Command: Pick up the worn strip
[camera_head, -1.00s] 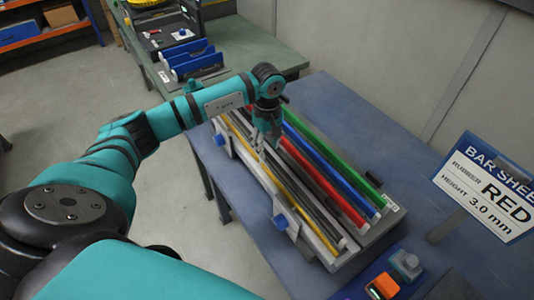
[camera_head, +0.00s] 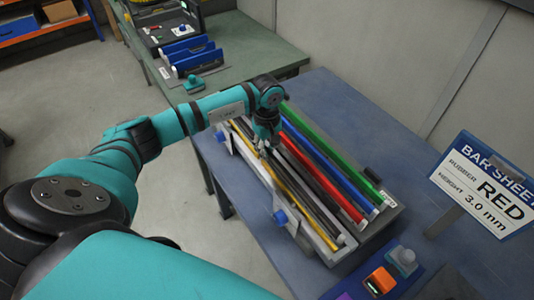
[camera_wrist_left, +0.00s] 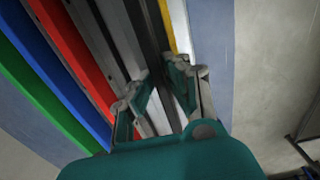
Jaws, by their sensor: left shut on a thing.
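A dark strip (camera_wrist_left: 150,35), which I take to be the worn strip, lies lengthwise in the rack between the yellow strip (camera_wrist_left: 168,25) and the pale metal bars. In the head view the dark strip (camera_head: 308,194) runs toward the front of the rack. My left gripper (camera_head: 264,150) is down at the far half of the rack. In the left wrist view its fingers (camera_wrist_left: 163,76) stand on either side of the dark strip and are shut on it. The fingertips are partly hidden in the head view. My right gripper is out of view.
Red (camera_head: 322,182), blue (camera_head: 335,173) and green (camera_head: 333,151) strips lie beside it in the rack. A sign (camera_head: 487,185) reads RED, 3.0 mm. An orange-and-grey device (camera_head: 382,280) stands in front.

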